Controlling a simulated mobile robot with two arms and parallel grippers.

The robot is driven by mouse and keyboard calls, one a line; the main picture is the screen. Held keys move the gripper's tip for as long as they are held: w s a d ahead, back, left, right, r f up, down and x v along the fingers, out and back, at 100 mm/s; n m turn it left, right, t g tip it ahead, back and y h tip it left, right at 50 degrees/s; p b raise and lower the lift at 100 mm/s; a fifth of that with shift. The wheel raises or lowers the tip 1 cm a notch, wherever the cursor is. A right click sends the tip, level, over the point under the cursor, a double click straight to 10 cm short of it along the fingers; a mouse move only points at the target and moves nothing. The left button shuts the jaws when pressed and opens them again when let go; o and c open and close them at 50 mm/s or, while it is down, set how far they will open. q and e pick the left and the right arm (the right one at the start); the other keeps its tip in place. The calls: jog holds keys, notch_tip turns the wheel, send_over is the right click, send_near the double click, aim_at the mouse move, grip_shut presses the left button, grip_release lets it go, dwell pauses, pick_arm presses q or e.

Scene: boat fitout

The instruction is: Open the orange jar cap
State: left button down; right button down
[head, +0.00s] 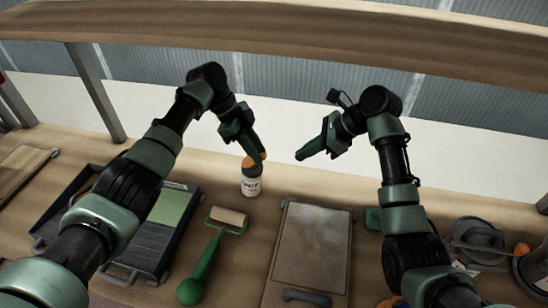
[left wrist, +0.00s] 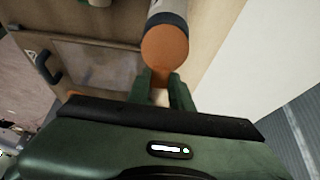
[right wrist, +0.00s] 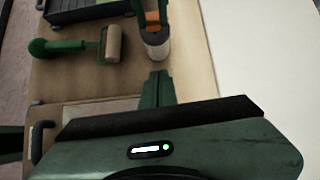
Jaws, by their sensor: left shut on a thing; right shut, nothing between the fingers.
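The jar (head: 251,185) stands upright on the bench, with a white label and a dark band. Its orange cap (head: 248,162) is on top. The cap faces the camera in the left wrist view (left wrist: 166,46); the jar also shows in the right wrist view (right wrist: 155,46). My left gripper (head: 258,154) comes from above and is shut on an orange part at the cap; its fingertips hide some of it. My right gripper (head: 301,156) is shut and empty, to the right of the jar and apart from it.
A roller with a green handle (head: 204,264) lies in front of the jar. A dark tray with a green panel (head: 173,207) is at left, and a flat grey board (head: 313,243) is at right. A wooden beam (head: 300,35) crosses above.

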pick_arm(q)
jog(key=shift+d, duration=0.1)
pick_arm(e)
jog(key=w+a+f, duration=0.1)
jog(key=a+f, duration=0.2)
jog(key=a, duration=0.5)
jog(key=shift+f, duration=0.35)
jog(key=shift+w+a+r, duration=0.1)
